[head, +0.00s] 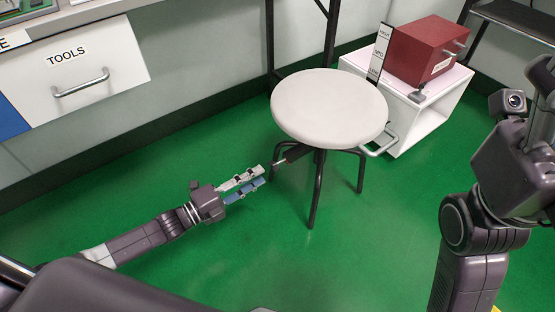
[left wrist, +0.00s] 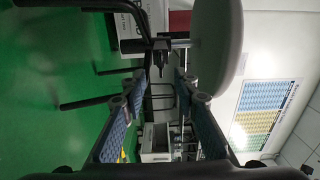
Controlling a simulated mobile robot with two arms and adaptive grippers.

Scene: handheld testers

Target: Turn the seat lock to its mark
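A stool with a round pale seat (head: 330,108) stands on dark legs on the green floor. A dark lever (head: 294,153) sticks out under the seat's left side, apparently the seat lock. In the left wrist view the seat (left wrist: 222,50) is edge-on at the right, and the lever (left wrist: 160,46) is ahead, between the fingers' directions. My left gripper (head: 262,176) is open and empty, just left of the lever and apart from it. A black-edged scale (head: 380,52) reads HIGH, MED and LOW behind the stool. No mark on the lock is readable. My right gripper's fingers cannot be made out.
A TOOLS drawer (head: 75,72) is at the upper left. A pale looped handle (head: 382,147) shows right of the stool.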

